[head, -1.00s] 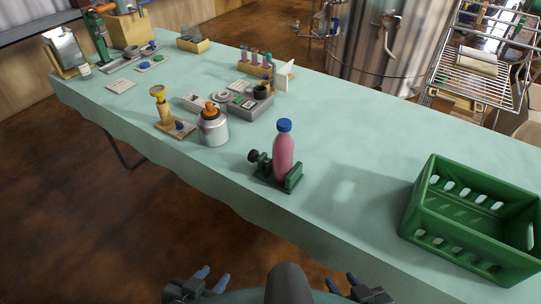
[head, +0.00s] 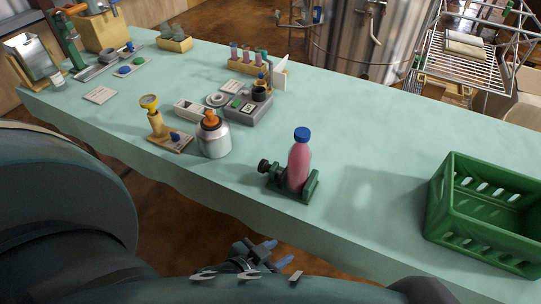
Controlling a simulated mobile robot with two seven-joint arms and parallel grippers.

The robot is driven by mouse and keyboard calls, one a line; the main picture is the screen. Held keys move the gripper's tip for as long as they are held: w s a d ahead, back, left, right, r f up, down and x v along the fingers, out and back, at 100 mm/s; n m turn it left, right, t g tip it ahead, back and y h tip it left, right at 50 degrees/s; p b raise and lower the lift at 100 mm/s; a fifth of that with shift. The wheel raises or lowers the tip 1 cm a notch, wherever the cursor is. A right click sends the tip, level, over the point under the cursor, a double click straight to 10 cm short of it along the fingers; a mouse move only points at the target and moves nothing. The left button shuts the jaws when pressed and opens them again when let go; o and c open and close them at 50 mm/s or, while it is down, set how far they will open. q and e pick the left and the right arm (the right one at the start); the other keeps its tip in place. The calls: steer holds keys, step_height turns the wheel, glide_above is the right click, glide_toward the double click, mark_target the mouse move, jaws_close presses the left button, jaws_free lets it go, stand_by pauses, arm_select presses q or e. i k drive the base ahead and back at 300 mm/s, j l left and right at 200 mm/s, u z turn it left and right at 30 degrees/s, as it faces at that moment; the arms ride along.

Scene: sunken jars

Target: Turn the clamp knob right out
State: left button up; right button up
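The green clamp (head: 311,189) stands near the front edge of the table. Its black knob (head: 264,166) sticks out to the left on a short dark shaft. A pink bottle (head: 299,168) with a blue cap (head: 302,134) stands upright in the clamp. My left gripper (head: 279,252) is in front of the table edge, below the clamp in the picture and apart from it. Its two bluish fingers are spread with nothing between them. My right gripper is not in view.
A silver jar (head: 213,142) with an orange top and a wooden stand with a yellow top (head: 150,102) stand left of the clamp. A grey tray block (head: 249,107) lies behind. A green crate (head: 440,210) stands at right; the cloth between it and the clamp is clear.

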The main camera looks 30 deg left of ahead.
mark_target(264, 167)
steer(key=j+z, duration=0.35)
steer(key=j, duration=1.25)
steer(key=k+j, duration=0.15)
steer(key=j, duration=0.35)
steer(key=k, duration=0.4)
steer(key=l+u, duration=0.1)
steer(key=u, duration=0.4)
steer(key=i+l+u, duration=0.1)
steer(key=u, duration=0.35)
steer(key=l+u, duration=0.15)
steer(key=u, duration=0.35)
steer(key=l+u, duration=0.15)
steer(key=u, duration=0.3)
steer(key=k+l+u, duration=0.1)
steer(key=l+u, duration=0.15)
steer(key=k+l+u, duration=0.2)
steer(key=l, duration=0.2)
steer(key=l+u, duration=0.25)
steer(key=k+l, duration=0.05)
steer(key=l, duration=0.05)
